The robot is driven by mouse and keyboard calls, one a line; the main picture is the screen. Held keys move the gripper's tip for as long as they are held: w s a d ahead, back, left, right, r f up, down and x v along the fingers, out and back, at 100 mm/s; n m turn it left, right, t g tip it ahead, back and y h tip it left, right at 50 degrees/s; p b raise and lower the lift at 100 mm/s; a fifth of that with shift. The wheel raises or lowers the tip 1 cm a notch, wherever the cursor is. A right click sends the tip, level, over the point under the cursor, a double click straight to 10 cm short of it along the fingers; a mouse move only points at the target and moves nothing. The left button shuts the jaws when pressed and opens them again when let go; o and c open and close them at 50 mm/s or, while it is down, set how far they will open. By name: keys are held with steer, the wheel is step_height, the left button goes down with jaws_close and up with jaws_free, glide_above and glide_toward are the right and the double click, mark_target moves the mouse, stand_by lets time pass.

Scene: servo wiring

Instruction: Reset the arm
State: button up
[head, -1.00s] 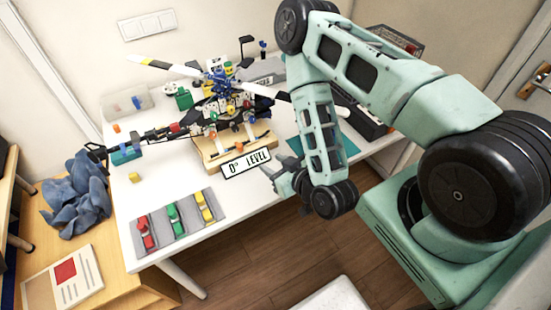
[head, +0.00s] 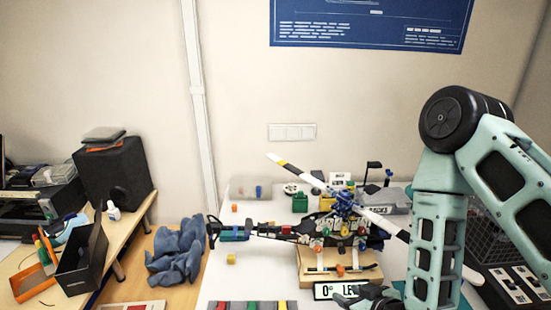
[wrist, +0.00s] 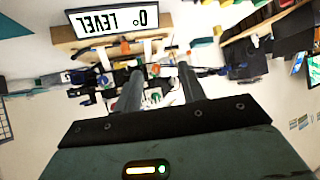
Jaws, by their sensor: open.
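My arm (head: 437,235) stands at the right of the head view, with its lower end running to the bottom edge. My gripper (head: 365,295) shows at the bottom, in front of the model helicopter stand and partly cut off. In the wrist view my gripper (wrist: 158,85) has its two fingers apart with nothing held between them. The model helicopter (head: 340,215) sits on a wooden stand (head: 312,268) on the white table. The "0° LEVEL" plate (head: 326,291) is at the stand's front; my gripper partly covers it. The plate appears upside down in the wrist view (wrist: 118,20).
The white table (head: 240,275) has a clear patch at its left. Red, green and yellow pieces (head: 251,305) lie at its front edge. A blue cloth (head: 178,252) lies left of the table. A black mesh basket (head: 488,235) stands behind my arm at right.

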steer(key=s+a+r+n+g+b, duration=0.25)
steer(key=s+a+r+g, duration=0.4)
steer(key=r, duration=0.35)
steer(key=s+d+r+n+g+h, duration=0.1)
steer(key=s+d+r+g+h, duration=0.1)
steer(key=s+r, duration=0.8)
steer(key=s+g+h, duration=0.1)
steer(key=s, duration=0.2)
steer(key=shift+d+g+h, duration=0.3)
steer(key=shift+g, duration=0.05)
